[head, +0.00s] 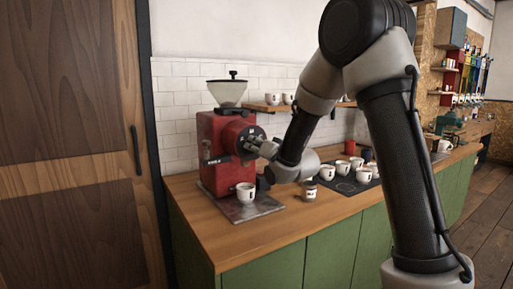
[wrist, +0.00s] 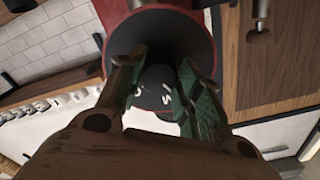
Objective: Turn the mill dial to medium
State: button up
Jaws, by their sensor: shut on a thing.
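The red mill (head: 221,140) stands on the wooden counter near its left end, with a clear hopper (head: 228,93) on top. Its round black dial (head: 249,136) faces right, toward my arm. My gripper (head: 264,149) is at the dial, shut on it. In the wrist view the dial (wrist: 150,42) fills the upper middle, with a few white marks on its face. My gripper's green-padded fingers (wrist: 165,95) close around its central part. The fingers hide much of the dial, so I cannot tell which setting it points to.
A white cup (head: 246,191) stands on the metal tray (head: 240,211) below the mill. A small labelled jar (head: 309,190) stands on the counter under my arm. Several white cups stand on a dark mat (head: 346,185) to the right. A wooden shelf (head: 268,107) is behind.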

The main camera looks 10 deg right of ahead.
jog(key=m, duration=0.5)
dwell(0.6)
jog(key=o, duration=1)
jog(key=v, duration=0.7)
jog(key=shift+s+d, duration=0.1)
jog(key=shift+s, duration=0.15)
